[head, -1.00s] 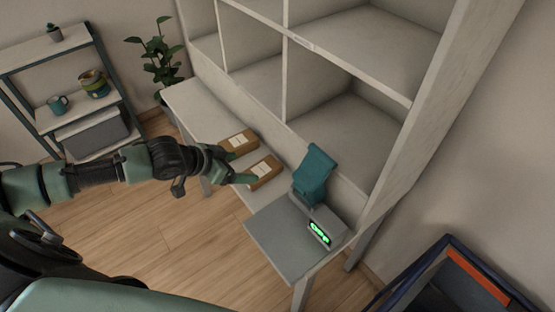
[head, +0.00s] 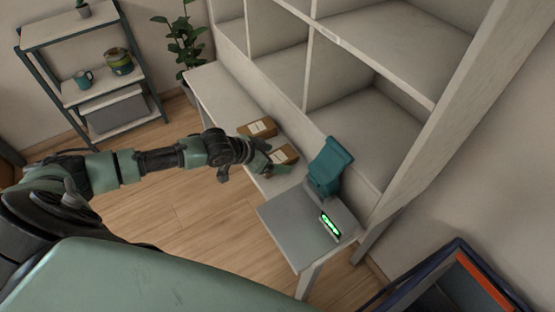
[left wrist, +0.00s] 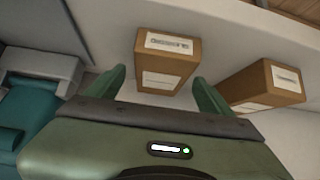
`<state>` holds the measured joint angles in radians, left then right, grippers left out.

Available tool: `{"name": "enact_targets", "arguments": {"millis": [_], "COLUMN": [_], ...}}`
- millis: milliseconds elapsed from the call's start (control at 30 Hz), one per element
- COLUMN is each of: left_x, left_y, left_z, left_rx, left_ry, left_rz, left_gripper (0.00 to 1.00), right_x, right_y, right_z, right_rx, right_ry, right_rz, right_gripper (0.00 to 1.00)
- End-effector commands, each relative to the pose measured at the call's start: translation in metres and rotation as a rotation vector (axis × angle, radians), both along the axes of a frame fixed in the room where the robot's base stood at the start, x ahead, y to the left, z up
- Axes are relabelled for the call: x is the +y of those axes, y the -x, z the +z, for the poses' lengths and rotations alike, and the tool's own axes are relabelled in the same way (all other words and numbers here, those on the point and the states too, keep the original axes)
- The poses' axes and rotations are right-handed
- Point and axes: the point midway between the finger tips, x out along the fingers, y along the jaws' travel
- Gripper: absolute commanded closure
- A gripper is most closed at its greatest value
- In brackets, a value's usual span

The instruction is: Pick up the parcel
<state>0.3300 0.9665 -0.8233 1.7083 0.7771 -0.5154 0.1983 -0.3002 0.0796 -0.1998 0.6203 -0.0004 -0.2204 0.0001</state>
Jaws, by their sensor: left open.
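Two brown cardboard parcels with white labels lie on the narrow white table: a nearer parcel (head: 286,154) beside the scale and a farther parcel (head: 257,128). My left gripper (head: 268,163) is open at the nearer parcel, and its fingers partly cover it. In the left wrist view the nearer parcel (left wrist: 167,60) stands ahead of and between the two green fingers of my left gripper (left wrist: 160,88). It is not gripped. The farther parcel (left wrist: 265,86) is just right of the right finger. My right gripper is not in view.
A grey scale plate (head: 290,227) with a green-lit display (head: 330,225) and a teal object (head: 330,168) stand at the table's near end. White cubbies (head: 375,110) rise behind the table. A dark blue crate (head: 462,285) is at lower right. Open floor lies left of the table.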

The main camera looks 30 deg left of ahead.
Motion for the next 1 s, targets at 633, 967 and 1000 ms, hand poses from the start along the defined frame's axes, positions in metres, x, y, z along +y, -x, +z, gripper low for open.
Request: {"name": "enact_targets", "arguments": {"millis": [633,967,1000], "left_x": [0.0,0.001,0.0], "left_y": [0.0,0.0,-0.001], "left_z": [0.007,0.062,0.072], "left_rx": [-0.001,-0.006,-0.006], "left_ry": [0.0,-0.003,-0.001], "left_rz": [-0.001,-0.002,-0.002], "left_gripper": [0.84,0.84,0.84], "right_x": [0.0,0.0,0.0], "right_y": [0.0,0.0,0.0], "right_z": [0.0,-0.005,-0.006], "right_rx": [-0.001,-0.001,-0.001], "right_ry": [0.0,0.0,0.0], "right_rz": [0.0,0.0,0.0], "right_gripper": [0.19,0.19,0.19]}}
